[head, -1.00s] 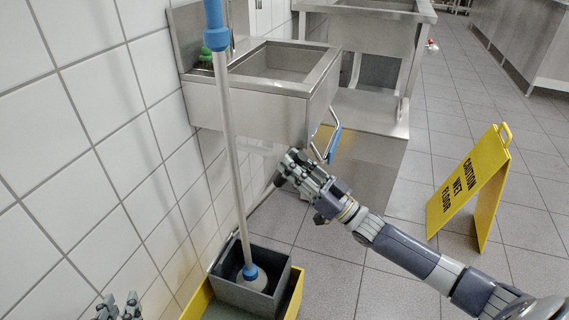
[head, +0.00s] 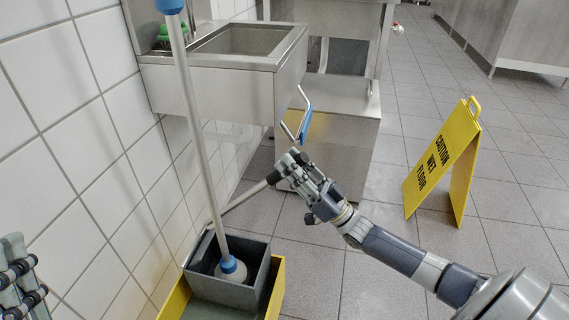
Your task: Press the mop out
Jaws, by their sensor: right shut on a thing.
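The mop (head: 197,125) has a long grey handle with a blue grip at the top. It leans slightly, its blue-collared head (head: 232,269) down inside the dark grey press box (head: 256,280). The box sits on the yellow bucket (head: 276,292). A thin lever (head: 242,198) rises from the press to the right and ends in a dark grip. My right gripper (head: 286,172) is shut on that grip, right of the mop. My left gripper (head: 22,280) is partly in view at the lower left, apart from the mop; its opening is unclear.
A white tiled wall (head: 85,160) runs close on the left. A steel sink (head: 225,75) and a steel cabinet (head: 345,130) stand behind the bucket. A yellow wet-floor sign (head: 440,160) stands on the right. The tiled floor (head: 350,285) between is clear.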

